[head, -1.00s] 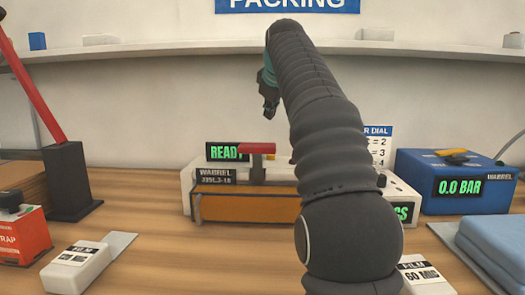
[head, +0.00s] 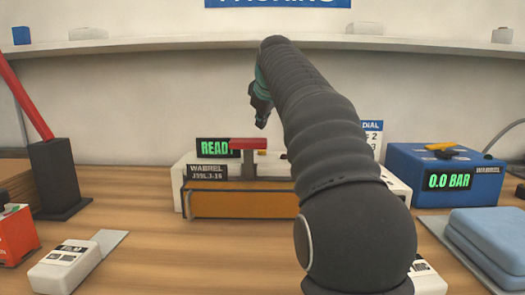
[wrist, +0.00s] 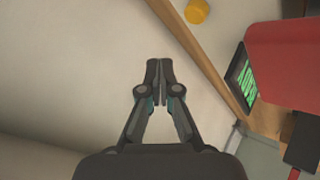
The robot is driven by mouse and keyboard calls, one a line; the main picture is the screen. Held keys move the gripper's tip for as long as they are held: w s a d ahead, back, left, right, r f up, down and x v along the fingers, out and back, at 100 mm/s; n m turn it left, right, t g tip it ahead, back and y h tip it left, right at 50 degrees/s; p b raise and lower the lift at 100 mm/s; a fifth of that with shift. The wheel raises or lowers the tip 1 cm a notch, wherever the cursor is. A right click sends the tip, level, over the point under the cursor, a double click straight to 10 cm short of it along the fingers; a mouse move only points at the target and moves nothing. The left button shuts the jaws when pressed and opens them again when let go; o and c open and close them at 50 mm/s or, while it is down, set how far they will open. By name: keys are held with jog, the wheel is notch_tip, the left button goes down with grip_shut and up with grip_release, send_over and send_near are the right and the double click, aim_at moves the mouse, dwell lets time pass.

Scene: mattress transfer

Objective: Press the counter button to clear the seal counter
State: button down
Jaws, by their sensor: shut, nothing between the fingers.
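The white sealer (head: 181,178) stands mid-table with an orange-brown front panel (head: 245,204), a green READY display (head: 217,148) and a red-topped handle (head: 248,143). My gripper (head: 261,120) hangs above and behind the handle, clear of it. In the wrist view my gripper (wrist: 159,68) has its fingertips together with nothing between them. The red part (wrist: 285,55) and the display (wrist: 243,80) lie to its right there. A small yellow-orange round piece (wrist: 196,11) shows at the top; I cannot tell whether it is the counter button. My arm hides the sealer's right part.
A blue box (head: 430,180) reading 0.0 BAR stands right, with blue folded pads (head: 492,238) in front. A black block with a red lever (head: 58,178) stands left. A white film box (head: 66,265) lies front left. A shelf (head: 150,48) runs along the wall.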

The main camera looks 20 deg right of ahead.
aim_at(262, 152)
jog(key=shift+f+b, duration=1.25)
jog(key=shift+f, duration=0.95)
jog(key=shift+f, duration=0.15)
jog(key=shift+f, duration=0.25)
jog(key=shift+f+b, duration=0.85)
jog(key=shift+f, duration=0.15)
dwell(0.7)
jog(key=shift+r, duration=0.1)
jog(key=shift+r+p, duration=1.3)
jog(key=shift+p, duration=0.05)
